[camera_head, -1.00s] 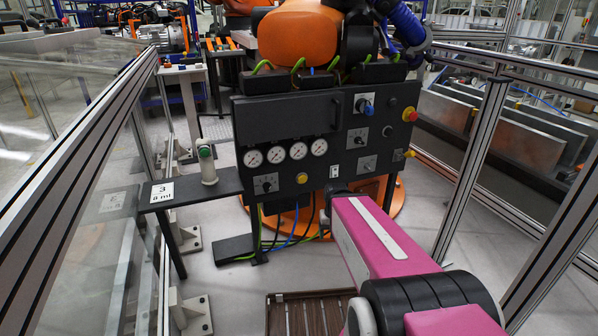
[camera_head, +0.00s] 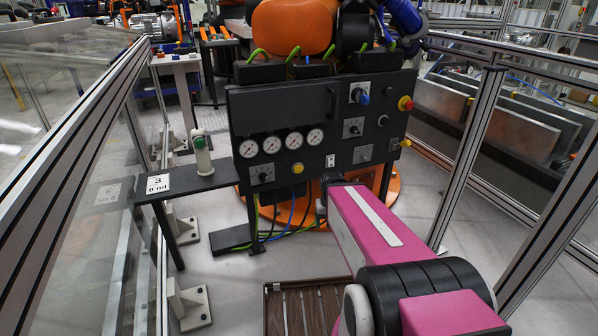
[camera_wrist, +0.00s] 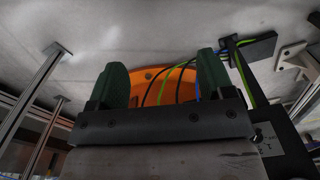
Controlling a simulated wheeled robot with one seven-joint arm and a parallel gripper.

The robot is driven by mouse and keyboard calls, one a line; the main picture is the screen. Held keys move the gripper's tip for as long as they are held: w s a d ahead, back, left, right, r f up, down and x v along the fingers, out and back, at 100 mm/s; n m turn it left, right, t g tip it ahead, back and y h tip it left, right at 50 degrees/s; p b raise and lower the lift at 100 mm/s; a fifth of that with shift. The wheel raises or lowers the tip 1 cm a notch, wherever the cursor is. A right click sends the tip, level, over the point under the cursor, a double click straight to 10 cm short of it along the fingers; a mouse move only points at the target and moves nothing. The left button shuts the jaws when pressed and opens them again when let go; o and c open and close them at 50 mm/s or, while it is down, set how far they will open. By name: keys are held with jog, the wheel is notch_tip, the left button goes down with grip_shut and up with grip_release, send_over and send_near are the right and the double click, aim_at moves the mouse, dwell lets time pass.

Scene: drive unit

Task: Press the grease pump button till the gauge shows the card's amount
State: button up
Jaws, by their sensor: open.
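A white card (camera_head: 157,184) on that shelf appears to read "3" and "8 ml". A row of several round white gauges (camera_head: 271,144) is on the dark panel; their needles are too small to read. My gripper, in the wrist view (camera_wrist: 162,72), is open and empty, its green fingers apart over the floor. In the head view it is mostly hidden beyond my pink arm, below the panel, well right of the button.
The panel (camera_head: 375,110) also carries a yellow button (camera_head: 298,168), knobs, a blue switch (camera_head: 361,97) and a red button (camera_head: 405,103). Metal-framed fences (camera_head: 80,135) close both sides. A slatted wooden pallet (camera_head: 303,308) lies on the floor; cables (camera_head: 290,228) hang below the panel.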

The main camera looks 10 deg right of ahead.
jog(key=shift+c, duration=0.3)
jog(key=shift+w, duration=0.1)
jog(key=c, duration=0.5)
jog(key=shift+w, duration=0.3)
jog(key=c, duration=0.5)
jog(key=w+n+y, duration=0.1)
jog(key=w+n, duration=0.2)
jog(key=w, duration=0.2)
jog(key=w+r+n+t+y, duration=0.1)
jog(key=w+n, duration=0.2)
jog(key=w, duration=0.2)
jog(key=w+a+n+t+y, duration=0.1)
jog(key=w+n, duration=0.3)
jog(key=w, duration=0.1)
jog(key=shift+w+r, duration=0.2)
jog(key=shift+r, duration=0.05)
grip_shut()
jog(key=w+r+n+t+y, duration=0.1)
jog(key=w+r+n, duration=0.1)
jog(key=w+n, duration=0.3)
jog(key=w+d+r+n+t+y, duration=0.1)
jog(key=w+n, duration=0.4)
jog(key=w, duration=0.5)
jog(key=shift+d+r+y, duration=0.25)
jog(key=shift+r+y, duration=0.25)
jog(key=shift+r, duration=0.45)
